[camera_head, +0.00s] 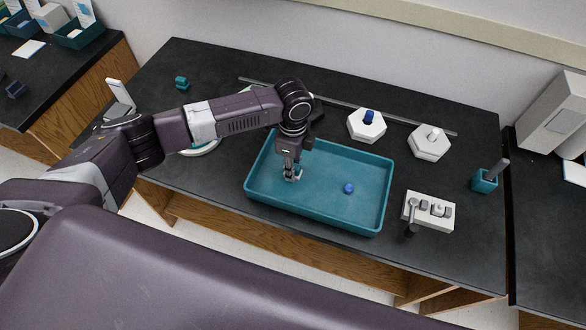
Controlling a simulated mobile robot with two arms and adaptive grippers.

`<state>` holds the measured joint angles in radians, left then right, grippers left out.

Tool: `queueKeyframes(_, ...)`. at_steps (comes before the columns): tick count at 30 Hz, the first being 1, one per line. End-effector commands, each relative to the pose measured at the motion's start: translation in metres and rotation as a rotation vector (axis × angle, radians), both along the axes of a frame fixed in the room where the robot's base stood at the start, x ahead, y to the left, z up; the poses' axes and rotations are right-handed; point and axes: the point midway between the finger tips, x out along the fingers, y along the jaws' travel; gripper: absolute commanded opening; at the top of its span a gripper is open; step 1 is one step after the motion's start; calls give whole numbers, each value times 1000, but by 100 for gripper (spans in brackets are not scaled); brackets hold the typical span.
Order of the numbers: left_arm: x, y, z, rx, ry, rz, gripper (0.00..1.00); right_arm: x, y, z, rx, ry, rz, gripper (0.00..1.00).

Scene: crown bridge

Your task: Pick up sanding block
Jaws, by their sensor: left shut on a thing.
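My left gripper (292,175) points down over the left part of a teal tray (385,205) on the dark table. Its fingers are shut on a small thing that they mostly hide. I take it to be the sanding block, but its shape and colour are too small to make out. The fingertips are low, close to the tray's floor; I cannot tell whether the held thing touches it. My right gripper is not in view.
A small blue piece (348,188) lies in the tray. Two white hexagonal stands (366,132) (429,149) are behind it. A white holder (441,220) and a teal cup (484,182) are at the right. A teal block (181,82) sits at the back left. A long rod (350,104) lies behind.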

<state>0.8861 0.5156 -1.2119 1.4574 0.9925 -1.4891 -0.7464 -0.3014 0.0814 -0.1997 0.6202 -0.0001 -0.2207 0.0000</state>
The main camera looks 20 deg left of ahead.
Motion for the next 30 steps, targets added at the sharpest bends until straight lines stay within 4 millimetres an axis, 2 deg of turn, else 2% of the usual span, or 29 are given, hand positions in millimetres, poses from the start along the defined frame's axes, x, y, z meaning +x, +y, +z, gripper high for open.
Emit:
queueKeyframes(8, 1, 0, 4, -1, -2, 0, 0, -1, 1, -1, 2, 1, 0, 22)
queueKeyframes(14, 1, 0, 25, -1, -4, -1, 0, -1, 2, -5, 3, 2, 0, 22)
queueKeyframes(17, 2, 0, 46, -2, -6, 0, 0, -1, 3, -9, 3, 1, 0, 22)
queueKeyframes(24, 2, -1, 116, -2, -7, -2, 0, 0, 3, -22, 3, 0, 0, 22)
queueKeyframes(30, 2, -1, 166, -1, -5, -1, 0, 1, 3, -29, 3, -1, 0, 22)
